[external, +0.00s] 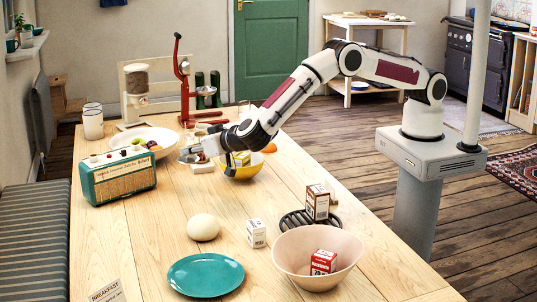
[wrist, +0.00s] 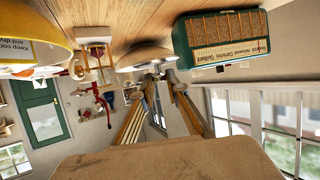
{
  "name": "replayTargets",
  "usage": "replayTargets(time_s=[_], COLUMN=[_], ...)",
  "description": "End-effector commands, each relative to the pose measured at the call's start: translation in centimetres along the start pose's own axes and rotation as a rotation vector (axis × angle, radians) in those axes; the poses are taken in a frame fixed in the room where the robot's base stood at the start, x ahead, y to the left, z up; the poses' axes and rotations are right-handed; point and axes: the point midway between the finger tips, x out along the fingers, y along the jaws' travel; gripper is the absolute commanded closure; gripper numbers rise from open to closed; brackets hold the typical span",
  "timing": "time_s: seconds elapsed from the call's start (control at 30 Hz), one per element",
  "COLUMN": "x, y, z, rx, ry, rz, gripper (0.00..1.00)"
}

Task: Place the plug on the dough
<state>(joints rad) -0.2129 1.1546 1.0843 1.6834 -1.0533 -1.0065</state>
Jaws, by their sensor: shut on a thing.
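The dough (external: 203,227) is a pale, smooth ball on the table, in front of the radio and behind the teal plate. My gripper (external: 190,155) is over the far part of the table, beside the yellow bowl, well behind the dough. In the wrist view its fingers (wrist: 160,76) come together on a small pale thing that I take to be the plug (wrist: 158,70); its shape is mostly hidden and small. I do not see the dough in the wrist view.
A green radio (external: 118,170) and a white bowl of fruit (external: 140,143) stand left. The yellow bowl (external: 240,170) holds a box. A small white box (external: 256,234) stands right of the dough, near a pink bowl (external: 340,250) and the teal plate (external: 205,274). Table left of the dough is clear.

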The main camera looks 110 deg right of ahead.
Motion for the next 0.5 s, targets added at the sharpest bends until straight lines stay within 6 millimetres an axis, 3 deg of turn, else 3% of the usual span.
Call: replayTargets(time_s=[0.3, 0.5], x=[-1.6, -3.3], y=[-0.8, -2.9], z=[-3.4, -6.9], rx=[-0.008, -0.053], ry=[0.003, 0.003], rz=[-0.029, -0.141], gripper=[1.00, 1.00])
